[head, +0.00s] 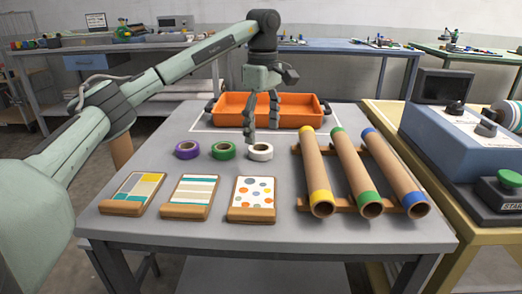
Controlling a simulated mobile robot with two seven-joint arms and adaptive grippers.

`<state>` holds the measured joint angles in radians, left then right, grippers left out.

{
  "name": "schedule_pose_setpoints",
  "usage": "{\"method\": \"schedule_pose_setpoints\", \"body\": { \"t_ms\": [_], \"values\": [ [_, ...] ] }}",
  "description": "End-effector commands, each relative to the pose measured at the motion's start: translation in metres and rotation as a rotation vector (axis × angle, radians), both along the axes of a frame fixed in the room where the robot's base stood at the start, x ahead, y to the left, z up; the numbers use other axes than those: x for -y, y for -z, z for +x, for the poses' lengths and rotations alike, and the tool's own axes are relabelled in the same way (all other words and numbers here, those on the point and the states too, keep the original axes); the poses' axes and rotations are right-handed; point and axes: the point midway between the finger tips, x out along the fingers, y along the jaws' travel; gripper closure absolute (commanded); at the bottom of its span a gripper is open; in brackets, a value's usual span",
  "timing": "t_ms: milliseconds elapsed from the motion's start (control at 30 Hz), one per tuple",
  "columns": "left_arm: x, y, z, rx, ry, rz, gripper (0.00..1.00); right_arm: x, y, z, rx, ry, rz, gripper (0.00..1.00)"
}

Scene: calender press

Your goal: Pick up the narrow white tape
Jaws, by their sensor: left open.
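The narrow white tape (260,152) is a small white roll lying flat on the grey table, at the right end of a row of three rolls. A green roll (223,150) lies beside it on the left, and a purple roll (188,150) lies further left. My left gripper (261,120) is open and empty. It points down above and just behind the white tape, in front of the orange tray. One finger appears close to the tape's left edge; I cannot tell the exact gap. My right gripper does not show.
The orange tray (311,124) stands at the table's back. Three pattern cards (190,187) lie in front of the rolls. Several cardboard tubes (353,168) rest on a wooden rack to the right. A blue machine (452,146) stands beyond them. The front of the grey table (255,235) is bare.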

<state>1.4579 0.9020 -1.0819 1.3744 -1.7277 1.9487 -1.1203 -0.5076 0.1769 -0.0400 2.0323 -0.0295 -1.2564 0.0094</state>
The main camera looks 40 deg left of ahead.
Motion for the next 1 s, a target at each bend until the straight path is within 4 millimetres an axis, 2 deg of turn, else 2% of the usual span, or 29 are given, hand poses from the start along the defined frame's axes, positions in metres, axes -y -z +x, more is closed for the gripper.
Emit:
{"method": "schedule_pose_setpoints", "body": {
  "t_ms": [300, 600, 1000],
  "values": [
    [-0.007, 0.043, 0.003, -0.001, 0.0, -0.001, 0.22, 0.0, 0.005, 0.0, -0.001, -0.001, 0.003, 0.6],
    [-0.006, 0.049, 0.004, 0.001, 0.0, -0.001, 0.22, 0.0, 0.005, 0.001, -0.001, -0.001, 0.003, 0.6],
    [-0.006, 0.049, 0.004, 0.001, 0.0, -0.001, 0.71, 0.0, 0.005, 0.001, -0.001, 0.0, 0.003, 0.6]
  ]
}}
